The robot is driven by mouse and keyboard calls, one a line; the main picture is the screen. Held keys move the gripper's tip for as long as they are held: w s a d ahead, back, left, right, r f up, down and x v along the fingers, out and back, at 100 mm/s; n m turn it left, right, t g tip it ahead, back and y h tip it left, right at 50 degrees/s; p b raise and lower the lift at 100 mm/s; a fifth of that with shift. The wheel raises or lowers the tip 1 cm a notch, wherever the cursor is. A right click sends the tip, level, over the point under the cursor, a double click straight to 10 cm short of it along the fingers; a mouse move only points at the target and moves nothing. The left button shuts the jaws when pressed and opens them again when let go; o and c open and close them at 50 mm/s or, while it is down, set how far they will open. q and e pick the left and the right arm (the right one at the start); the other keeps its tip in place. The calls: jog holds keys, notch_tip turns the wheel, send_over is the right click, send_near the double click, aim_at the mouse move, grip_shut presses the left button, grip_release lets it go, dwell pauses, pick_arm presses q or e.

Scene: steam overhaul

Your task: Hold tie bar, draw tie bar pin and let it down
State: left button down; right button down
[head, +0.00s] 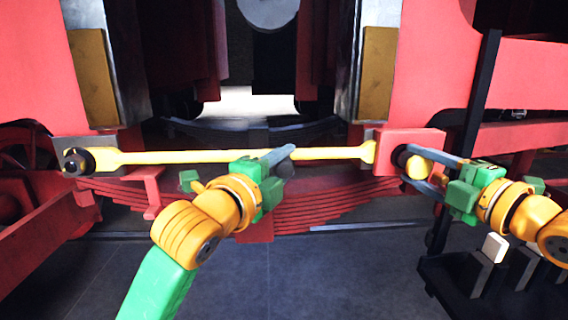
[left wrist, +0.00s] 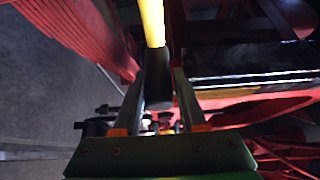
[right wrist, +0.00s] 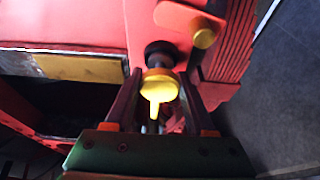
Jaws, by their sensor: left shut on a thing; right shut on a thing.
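The yellow tie bar (head: 175,157) runs level across the front of the red frame. Its left end meets a dark round fitting (head: 78,162), and its right end sits against a red block (head: 410,137). My left gripper (head: 284,158) is shut on the bar right of its middle. In the left wrist view a dark sleeve (left wrist: 158,80) on the bar lies between the fingers. My right gripper (head: 416,172) is shut on the yellow-headed tie bar pin (right wrist: 158,88). A short dark shank shows between the pin's head and a black collar (right wrist: 160,52) on the red block.
Red leaf springs (head: 320,205) lie below the bar. Brass-coloured plates (head: 378,60) stand above both ends. A black stand (head: 465,280) with a pale block (head: 496,247) is at lower right. A dark upright post (head: 485,80) rises near my right arm. The floor in front is clear.

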pick_arm(q)
jog(key=shift+a+r, duration=0.1)
jog(key=shift+r, duration=0.3)
jog(key=shift+w+a+f, duration=0.1)
jog(key=shift+w, duration=0.05)
pick_arm(e)
jog(key=shift+a+v, duration=0.15)
jog(key=shift+v, duration=0.7)
jog(key=shift+a+v, duration=0.2)
jog(key=shift+v, duration=0.6)
jog(key=shift+c, duration=1.2)
grip_release()
jog(key=shift+s+d, duration=0.1)
jog(key=shift+s, duration=0.1)
jog(key=shift+s+f, duration=0.1)
jog(key=shift+s, duration=0.15)
jog(key=v, duration=0.6)
jog(key=shift+s, duration=0.25)
